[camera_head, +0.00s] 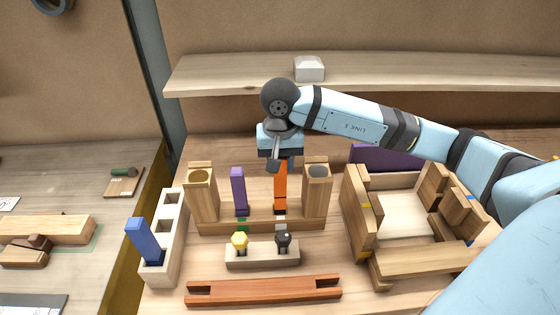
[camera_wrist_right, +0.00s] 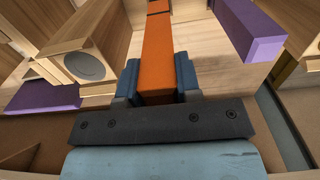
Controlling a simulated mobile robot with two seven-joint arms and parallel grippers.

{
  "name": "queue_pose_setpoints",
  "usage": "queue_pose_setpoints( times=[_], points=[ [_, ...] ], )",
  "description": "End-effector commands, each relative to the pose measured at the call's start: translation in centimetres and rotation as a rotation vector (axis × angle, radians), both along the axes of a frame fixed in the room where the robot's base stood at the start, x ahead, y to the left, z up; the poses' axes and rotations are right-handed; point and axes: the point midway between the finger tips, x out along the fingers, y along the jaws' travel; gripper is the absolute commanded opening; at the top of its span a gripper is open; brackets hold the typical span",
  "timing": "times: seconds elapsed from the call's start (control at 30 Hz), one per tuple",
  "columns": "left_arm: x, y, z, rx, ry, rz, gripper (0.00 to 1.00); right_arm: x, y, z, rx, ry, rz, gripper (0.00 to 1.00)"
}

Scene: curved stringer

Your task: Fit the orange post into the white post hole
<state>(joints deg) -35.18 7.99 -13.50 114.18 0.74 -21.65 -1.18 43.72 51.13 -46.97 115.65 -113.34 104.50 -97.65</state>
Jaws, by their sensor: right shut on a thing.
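The orange post (camera_head: 281,190) is upright at the wooden stand, between the purple post (camera_head: 238,190) and the right wooden tower. My right gripper (camera_head: 280,164) is shut on its upper part from above. In the right wrist view the orange post (camera_wrist_right: 157,50) runs between the two blue-grey fingers of the right gripper (camera_wrist_right: 158,82). I cannot tell whether its lower end sits in the stand or just clears it. A pale block (camera_head: 166,262) at the left has open square holes, with a tilted blue post (camera_head: 144,240) at its near end. My left gripper is not in view.
Wooden towers with round tops (camera_head: 202,190) (camera_head: 316,188) flank the posts. In front are a small block with yellow and black knobs (camera_head: 262,257) and a reddish bar (camera_head: 263,291). A wooden frame (camera_head: 425,262) stands right. A shelf (camera_head: 400,72) spans the back.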

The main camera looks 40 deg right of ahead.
Motion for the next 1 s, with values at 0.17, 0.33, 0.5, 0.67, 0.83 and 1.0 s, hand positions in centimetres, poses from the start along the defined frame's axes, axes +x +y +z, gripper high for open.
queue_pose_setpoints(
  times=[0.17,0.33,0.5,0.67,0.83,1.0],
  points=[
    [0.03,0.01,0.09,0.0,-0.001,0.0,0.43,-0.01,-0.01,0.05,0.0,0.0,0.0,0.0],
    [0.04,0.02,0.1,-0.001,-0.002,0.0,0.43,-0.01,-0.01,0.04,0.0,0.0,0.0,0.0],
    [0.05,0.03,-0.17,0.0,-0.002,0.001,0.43,-0.01,-0.01,-0.05,0.0,0.0,0.0,0.0],
    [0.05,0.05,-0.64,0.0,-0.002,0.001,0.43,-0.02,-0.01,-0.1,0.0,0.0,0.0,0.0],
    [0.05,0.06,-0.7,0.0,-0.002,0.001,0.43,-0.03,-0.01,0.03,-0.001,0.001,0.0,0.0],
    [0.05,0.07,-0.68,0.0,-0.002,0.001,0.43,-0.03,-0.01,0.05,0.0,0.0,0.0,0.0]
  ],
)
